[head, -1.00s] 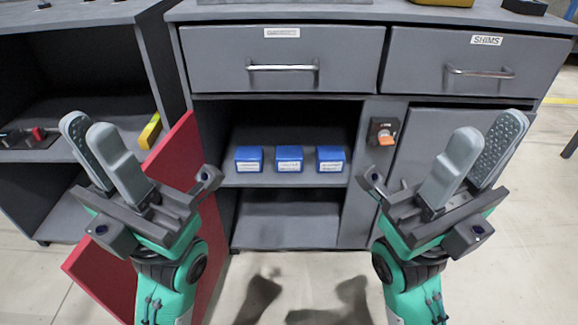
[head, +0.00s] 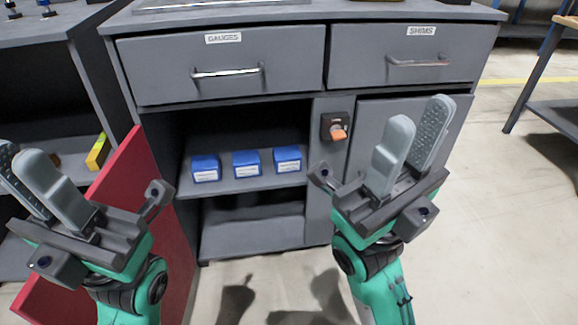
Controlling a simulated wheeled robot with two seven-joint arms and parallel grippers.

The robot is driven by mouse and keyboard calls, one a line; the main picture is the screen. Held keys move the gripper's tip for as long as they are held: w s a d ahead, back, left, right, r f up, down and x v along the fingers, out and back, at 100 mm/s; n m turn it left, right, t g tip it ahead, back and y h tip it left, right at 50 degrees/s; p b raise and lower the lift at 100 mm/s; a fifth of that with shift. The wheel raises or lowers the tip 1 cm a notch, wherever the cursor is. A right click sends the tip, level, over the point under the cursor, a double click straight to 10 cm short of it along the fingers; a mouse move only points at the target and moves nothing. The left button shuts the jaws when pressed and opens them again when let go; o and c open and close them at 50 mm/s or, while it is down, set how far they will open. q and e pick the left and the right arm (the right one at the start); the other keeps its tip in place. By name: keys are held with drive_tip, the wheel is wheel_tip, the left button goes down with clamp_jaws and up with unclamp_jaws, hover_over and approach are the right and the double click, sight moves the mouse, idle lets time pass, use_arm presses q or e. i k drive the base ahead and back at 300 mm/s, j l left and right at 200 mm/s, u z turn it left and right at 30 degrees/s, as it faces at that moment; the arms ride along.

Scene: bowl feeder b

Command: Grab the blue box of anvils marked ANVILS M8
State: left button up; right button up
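Three blue boxes with white labels stand in a row on the middle shelf of the open cabinet: a left one (head: 206,165), a middle one (head: 246,160) and a right one (head: 287,155). The label print is too small to read, so I cannot tell which is marked ANVILS M8. My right gripper (head: 413,130) is raised in front of the grey closed door, right of the boxes, with its fingers apart and empty.
The open red door (head: 132,190) stands between my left gripper and the cabinet opening. Above are drawers marked GAUGES (head: 228,75) and SHIMS (head: 405,58). An orange-handled switch (head: 337,130) sits right of the opening.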

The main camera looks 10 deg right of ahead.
sight(205, 169)
drive_tip(key=i+l+u, duration=0.2)
drive_tip(key=l, duration=0.4)
drive_tip(key=i+l+u, duration=0.1)
drive_tip(key=l+u, duration=0.15)
drive_tip(key=l, duration=0.35)
drive_tip(key=l+u, duration=0.2)
drive_tip(key=l, duration=0.45)
